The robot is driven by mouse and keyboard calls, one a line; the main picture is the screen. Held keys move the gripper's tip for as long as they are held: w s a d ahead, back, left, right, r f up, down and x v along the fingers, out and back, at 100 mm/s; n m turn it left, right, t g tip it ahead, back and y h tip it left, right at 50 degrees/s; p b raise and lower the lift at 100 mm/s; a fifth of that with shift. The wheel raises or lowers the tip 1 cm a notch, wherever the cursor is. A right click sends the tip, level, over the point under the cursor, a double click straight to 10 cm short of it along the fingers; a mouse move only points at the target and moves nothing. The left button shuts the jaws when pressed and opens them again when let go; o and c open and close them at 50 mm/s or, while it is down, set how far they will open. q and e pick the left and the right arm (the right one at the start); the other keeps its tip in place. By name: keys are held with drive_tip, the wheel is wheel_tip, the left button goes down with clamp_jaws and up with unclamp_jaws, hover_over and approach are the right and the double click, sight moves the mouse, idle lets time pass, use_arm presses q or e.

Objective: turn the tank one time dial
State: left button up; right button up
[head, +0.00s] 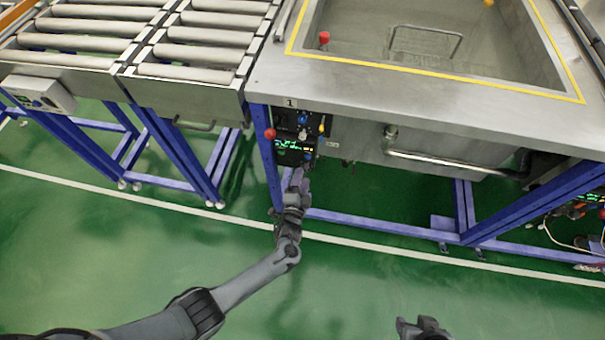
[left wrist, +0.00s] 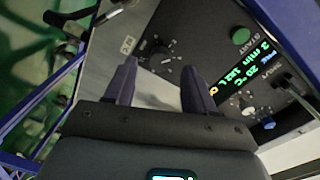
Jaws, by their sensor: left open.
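The tank one control panel (head: 296,133) hangs below the tank's front left corner, with a "1" label above it. In the left wrist view, a black dial (left wrist: 161,57) with scale marks sits on the dark panel face; I cannot read its label. My left gripper (head: 302,170) reaches up to the panel's lower part. In the left wrist view its two fingers (left wrist: 160,74) are open, with the dial just beyond and between the tips. I cannot tell whether they touch it. My right gripper (head: 424,327) shows only partly at the bottom edge; its jaws are unclear.
A lit display (left wrist: 255,72) reads "3 min" and "20 °C", beside a green START button (left wrist: 241,35). White (left wrist: 243,103) and blue (left wrist: 265,123) knobs sit nearby. Blue frame legs (head: 267,150) stand left of the panel. A roller conveyor (head: 190,60) is further left.

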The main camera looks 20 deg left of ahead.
use_arm(q)
drive_tip(key=s+d+p, duration=0.1)
drive_tip(key=s+p, duration=0.1)
drive_tip(key=s, duration=0.6)
drive_tip(key=shift+s+d+r, duration=0.2)
drive_tip(key=shift+s, duration=0.05)
